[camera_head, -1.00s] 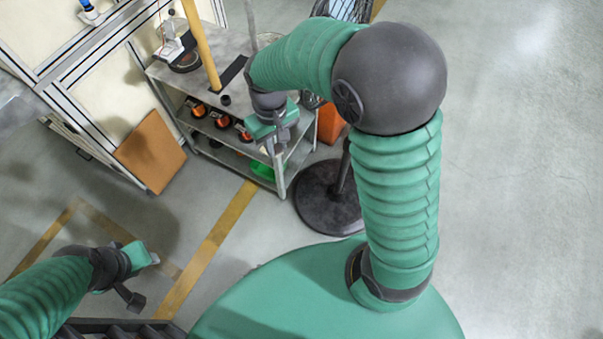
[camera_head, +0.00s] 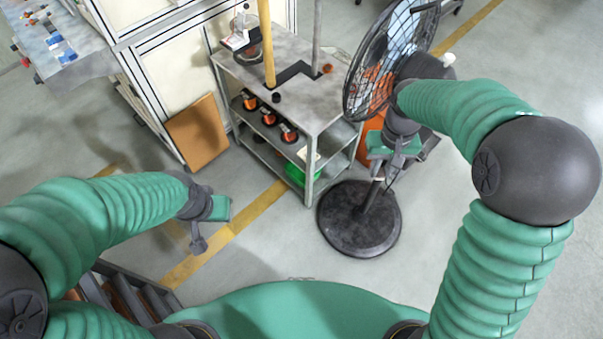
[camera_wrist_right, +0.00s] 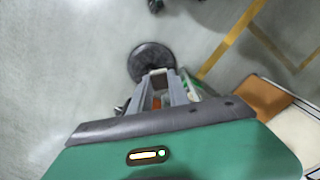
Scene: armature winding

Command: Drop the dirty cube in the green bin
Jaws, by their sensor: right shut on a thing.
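A green bin (camera_head: 295,174) sits on the lowest shelf of the metal shelf unit, partly hidden by the unit's post. My right gripper (camera_head: 383,178) is in front of the fan, to the right of the shelf unit, apart from the bin. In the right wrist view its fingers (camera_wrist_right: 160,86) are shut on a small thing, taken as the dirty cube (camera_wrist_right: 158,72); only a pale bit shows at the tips. My left gripper (camera_head: 207,235) hangs over the floor at lower left; its jaws do not show clearly.
The shelf unit (camera_head: 284,98) carries copper-coloured spools and a yellow post. A black fan (camera_head: 385,62) stands on a round base (camera_head: 358,222) close to my right gripper. A brown board (camera_head: 197,133) leans at left. Floor at right is free.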

